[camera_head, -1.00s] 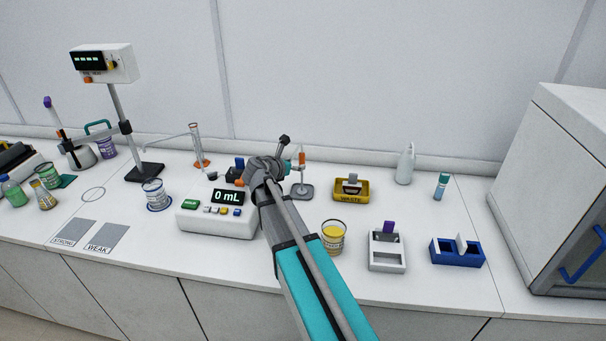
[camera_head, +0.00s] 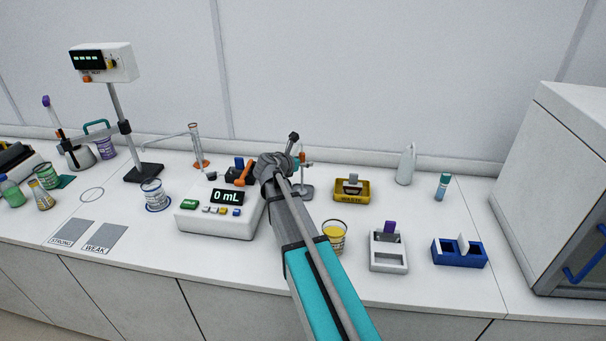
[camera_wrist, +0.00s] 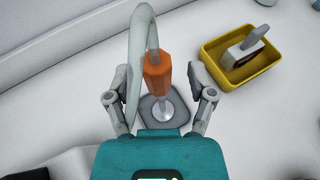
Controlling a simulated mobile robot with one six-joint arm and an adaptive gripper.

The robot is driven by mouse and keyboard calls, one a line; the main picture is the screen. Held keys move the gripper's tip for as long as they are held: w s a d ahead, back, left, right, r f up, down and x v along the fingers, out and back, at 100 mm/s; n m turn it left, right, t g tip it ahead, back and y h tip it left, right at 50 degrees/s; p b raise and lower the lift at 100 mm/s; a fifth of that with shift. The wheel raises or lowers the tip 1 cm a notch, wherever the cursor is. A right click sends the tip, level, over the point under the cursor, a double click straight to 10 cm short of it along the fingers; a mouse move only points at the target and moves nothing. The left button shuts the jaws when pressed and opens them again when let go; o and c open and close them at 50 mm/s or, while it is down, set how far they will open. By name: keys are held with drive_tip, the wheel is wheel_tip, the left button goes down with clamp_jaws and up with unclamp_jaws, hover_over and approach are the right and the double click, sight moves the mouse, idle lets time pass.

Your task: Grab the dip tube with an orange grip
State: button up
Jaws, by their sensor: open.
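The dip tube's orange grip (camera_wrist: 157,72) shows in the wrist view, upright over a grey stand base (camera_wrist: 164,109). A pale curved tube (camera_wrist: 143,45) rises from it and bends over to the left. My gripper (camera_wrist: 159,94) is open, with one finger on each side of the grip and a gap on both sides. In the head view, the orange grip (camera_head: 302,157) is partly hidden beside my gripper (camera_head: 296,150). The stand base (camera_head: 306,193) shows just right of my arm.
A yellow waste tray (camera_head: 351,197) stands right of the stand. A white device reading 0 mL (camera_head: 215,222) is to the left, with an orange part (camera_head: 239,176) behind it. A yellow-filled beaker (camera_head: 335,240) stands close to my arm. The wall is behind.

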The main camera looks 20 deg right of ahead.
drive_tip(key=shift+c, duration=0.2)
clamp_jaws()
drive_tip(key=shift+r, duration=0.2)
wheel_tip(320, 180, up, 2)
drive_tip(key=p, duration=0.2)
drive_tip(key=shift+r+p, duration=0.15)
drive_tip(key=shift+p, duration=0.15)
drive_tip(key=s+a+r+p, duration=0.5)
drive_tip(key=s+r+p, duration=0.5)
drive_tip(key=s, duration=0.3)
drive_tip(key=shift+a+r, duration=0.15)
idle(0.5)
